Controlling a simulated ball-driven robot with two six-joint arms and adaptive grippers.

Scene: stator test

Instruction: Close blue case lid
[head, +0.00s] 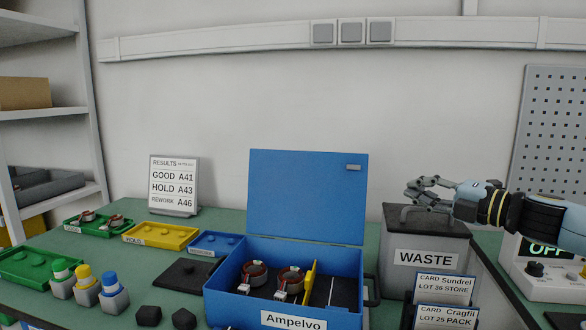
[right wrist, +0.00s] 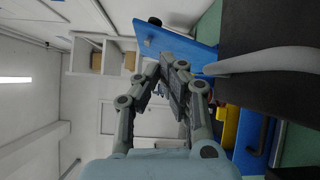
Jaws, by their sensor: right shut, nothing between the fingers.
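The blue case (head: 347,291), labelled Ampelvo, stands on the green bench. Its lid (head: 307,196) is open and stands upright at the back of the case. Inside are two copper-wound stators (head: 255,273) and a yellow divider (head: 310,280). My right gripper (head: 414,191) is shut and empty, above the WASTE bin, to the right of the lid and apart from it. In the right wrist view the shut fingers (right wrist: 172,78) show in front of the blue lid (right wrist: 165,40). My left gripper is not in view.
The dark WASTE bin (head: 425,234) with a grey handle stands right of the case. Card holders (head: 444,288) stand before it. Green, yellow (head: 160,236) and blue trays, a results sign (head: 174,184) and colour-capped bottles (head: 86,285) are on the left. The space above the case is clear.

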